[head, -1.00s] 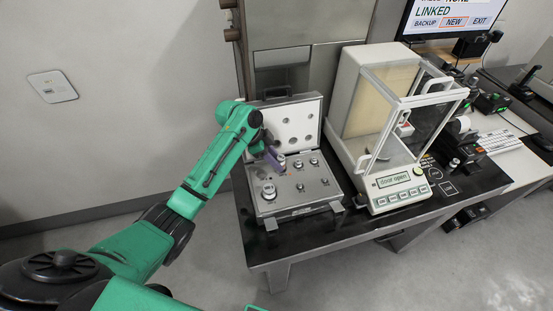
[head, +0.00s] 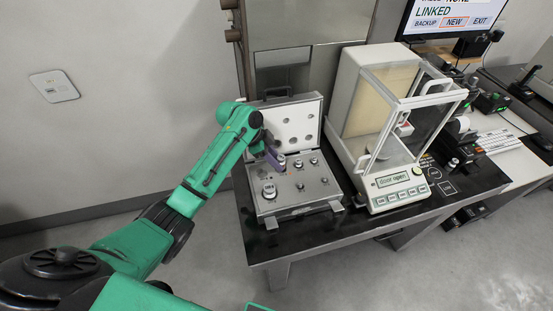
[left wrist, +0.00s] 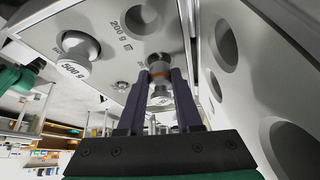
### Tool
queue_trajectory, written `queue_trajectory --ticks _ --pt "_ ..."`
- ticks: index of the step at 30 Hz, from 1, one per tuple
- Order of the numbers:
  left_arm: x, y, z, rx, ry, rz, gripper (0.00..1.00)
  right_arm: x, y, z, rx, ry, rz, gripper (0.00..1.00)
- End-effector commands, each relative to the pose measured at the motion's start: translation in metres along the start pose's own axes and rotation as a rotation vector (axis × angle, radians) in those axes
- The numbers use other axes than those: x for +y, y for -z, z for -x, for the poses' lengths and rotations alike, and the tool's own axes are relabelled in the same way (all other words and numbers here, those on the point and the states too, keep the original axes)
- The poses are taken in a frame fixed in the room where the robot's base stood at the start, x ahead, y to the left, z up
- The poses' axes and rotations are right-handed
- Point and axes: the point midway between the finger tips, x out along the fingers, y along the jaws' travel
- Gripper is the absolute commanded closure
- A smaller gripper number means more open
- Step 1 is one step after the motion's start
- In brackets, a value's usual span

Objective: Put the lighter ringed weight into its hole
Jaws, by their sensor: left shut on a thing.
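My left gripper (head: 272,155) is over the back left part of the open weight case (head: 330,203). In the left wrist view my left gripper (left wrist: 160,95) is shut on a metal ringed weight (left wrist: 160,90) with an orange band. The weight's far end is at the case's panel, at or very close to a hole; I cannot tell how deep it sits. A hole marked 200 g (left wrist: 143,19) beside it looks empty. The 500 g weight (left wrist: 78,48) sits in the panel. My right gripper is out of view.
The case's raised lid (head: 308,118) with round recesses stands close behind my gripper. Several small weights sit in the case. A balance (head: 392,185) reading "door open" stands to the right on the black table (head: 325,228). A monitor (head: 455,18) stands behind.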

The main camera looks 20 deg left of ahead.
Motion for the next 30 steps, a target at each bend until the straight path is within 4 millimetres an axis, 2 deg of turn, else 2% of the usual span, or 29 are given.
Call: queue_trajectory --ticks 18,19,21,22,30 --pt "0.000 -0.007 -0.012 0.000 0.000 0.000 1.00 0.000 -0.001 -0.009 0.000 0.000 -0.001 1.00" --pt "0.000 -0.007 -0.012 0.000 0.000 0.000 0.63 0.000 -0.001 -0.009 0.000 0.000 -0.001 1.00" --pt "0.000 -0.006 -0.011 0.000 0.000 0.000 0.36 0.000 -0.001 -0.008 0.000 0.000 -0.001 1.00" --pt "0.000 -0.006 -0.011 0.000 0.000 0.000 0.31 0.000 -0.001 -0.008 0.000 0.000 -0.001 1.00" --pt "0.000 -0.007 -0.011 0.000 0.001 0.000 0.31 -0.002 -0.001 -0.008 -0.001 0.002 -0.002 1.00"
